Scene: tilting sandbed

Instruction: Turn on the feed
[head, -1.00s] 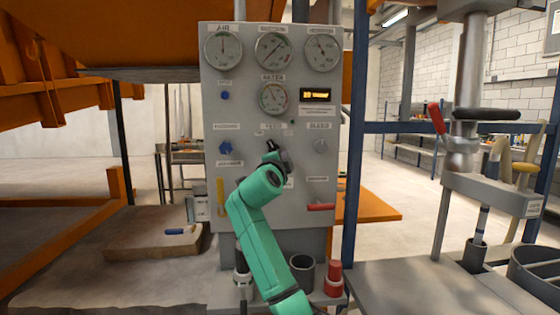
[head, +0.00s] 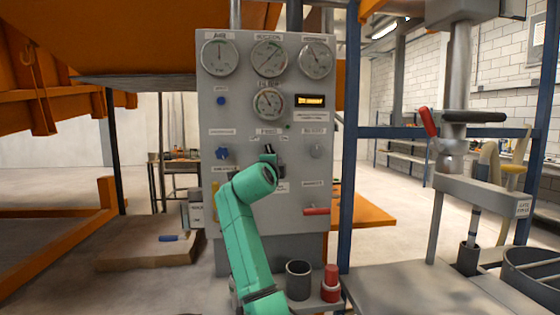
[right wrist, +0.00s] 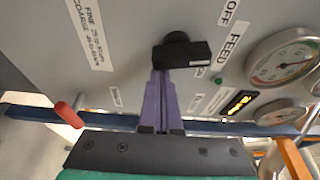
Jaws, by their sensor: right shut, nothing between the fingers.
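The grey control panel (head: 230,110) stands in front of me in the head view. The black feed knob (right wrist: 183,52) shows large in the right wrist view, beside the FEED label (right wrist: 229,43) and the OFF label (right wrist: 232,9). My right gripper (right wrist: 162,76) is shut and empty, its purple fingertips right at the knob's bar handle. I cannot tell whether they touch it. In the head view my right gripper (head: 271,158) is small and dark against the panel, partly hidden by my green wrist. My left gripper is not in view.
Several gauges (head: 268,102), an amber display (head: 314,101), a blue knob (head: 222,153) and a red lever (head: 316,211) sit on the panel. A dark cup (head: 299,280) and a red-capped item (head: 331,284) stand below. A blue post (head: 349,190) rises at the panel's right.

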